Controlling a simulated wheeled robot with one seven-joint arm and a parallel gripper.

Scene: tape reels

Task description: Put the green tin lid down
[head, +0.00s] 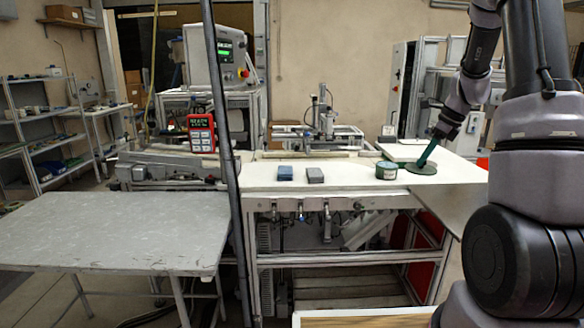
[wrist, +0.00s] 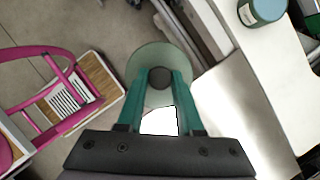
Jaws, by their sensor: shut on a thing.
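The green tin lid (head: 421,170) is a flat round disc. In the wrist view the lid (wrist: 150,58) has a dark round knob (wrist: 160,77) at its middle. My gripper (head: 422,163) has green fingers, shut on this knob from both sides. In the head view the lid appears in front of the right part of the white worktop (head: 350,178). In the wrist view floor and metal framework show beyond the lid, so it is held in the air; its exact height is unclear. A blue-green tin (head: 386,170) stands on the worktop, left of the lid; it also shows in the wrist view (wrist: 262,11).
A blue block (head: 285,173) and a grey block (head: 315,175) lie on the worktop, with bare surface around them. A dark post (head: 222,120) stands left. A pink frame (wrist: 62,112) shows in the wrist view.

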